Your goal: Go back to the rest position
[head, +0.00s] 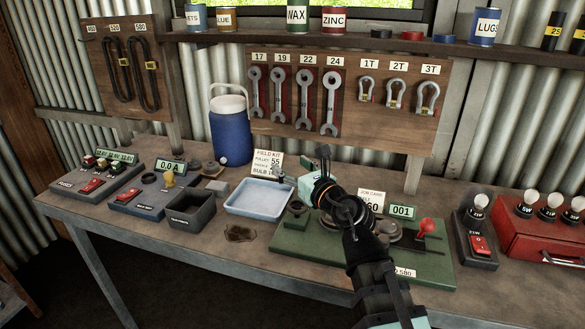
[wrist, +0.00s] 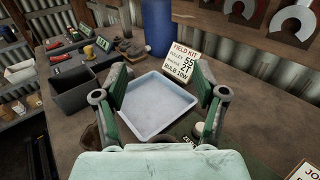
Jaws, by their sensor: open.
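My gripper (head: 301,166) is in the head view, above the bench near the right edge of the pale blue tray (head: 262,211). In the wrist view my gripper (wrist: 162,88) shows its two green-sided fingers spread wide, with nothing between them. The tray (wrist: 158,122) appears beyond and below the fingers and looks empty. My arm hides part of the green board (head: 430,265) in the head view.
A grey open bin (head: 190,212), blue jug (head: 230,130) and field kit card (head: 267,163) stand around the tray. A red-knobbed lever (head: 426,226), bulb switch box (head: 476,240) and red case (head: 540,240) are right. Wrenches hang behind.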

